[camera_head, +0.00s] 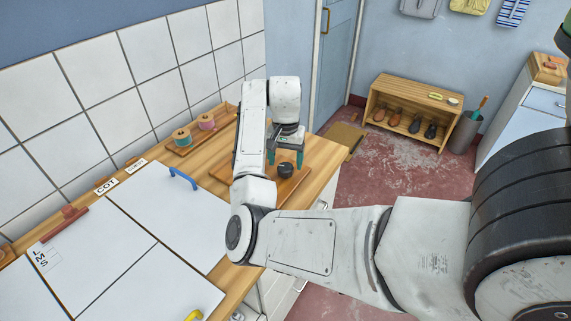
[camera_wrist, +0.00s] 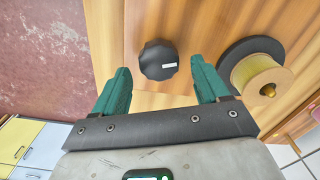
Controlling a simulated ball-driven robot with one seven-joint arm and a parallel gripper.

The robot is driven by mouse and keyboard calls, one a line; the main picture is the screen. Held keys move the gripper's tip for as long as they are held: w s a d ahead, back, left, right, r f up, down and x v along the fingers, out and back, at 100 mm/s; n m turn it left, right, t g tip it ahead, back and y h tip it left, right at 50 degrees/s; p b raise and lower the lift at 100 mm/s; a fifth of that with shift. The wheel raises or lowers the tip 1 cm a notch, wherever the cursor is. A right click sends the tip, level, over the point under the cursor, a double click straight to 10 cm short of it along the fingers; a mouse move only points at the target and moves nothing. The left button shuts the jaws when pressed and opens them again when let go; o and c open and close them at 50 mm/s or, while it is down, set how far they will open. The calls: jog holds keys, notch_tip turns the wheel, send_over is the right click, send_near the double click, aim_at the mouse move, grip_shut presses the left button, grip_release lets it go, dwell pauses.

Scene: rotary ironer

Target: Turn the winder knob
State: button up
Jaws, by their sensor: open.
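The black winder knob (camera_head: 285,171) sits on a wooden board (camera_head: 291,188) near the right end of the worktop. In the wrist view the knob (camera_wrist: 159,59) is round with scalloped edges and a small white mark on its face. My gripper (camera_head: 286,156) is above the knob with its teal fingers spread. In the wrist view the open gripper (camera_wrist: 159,68) has one finger to each side of the knob, with gaps visible. I cannot tell how far above the knob the fingertips are.
A yellow spool (camera_wrist: 257,76) on a black disc is close to the right finger. Pink (camera_head: 206,121) and teal (camera_head: 182,136) thread spools stand by the tiled wall. A shoe rack (camera_head: 411,115) stands across the floor.

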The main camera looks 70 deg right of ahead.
aim_at(286, 165)
notch_tip(286, 165, up, 9)
jog(key=p, duration=0.1)
jog(key=shift+f, duration=0.2)
dwell(0.6)
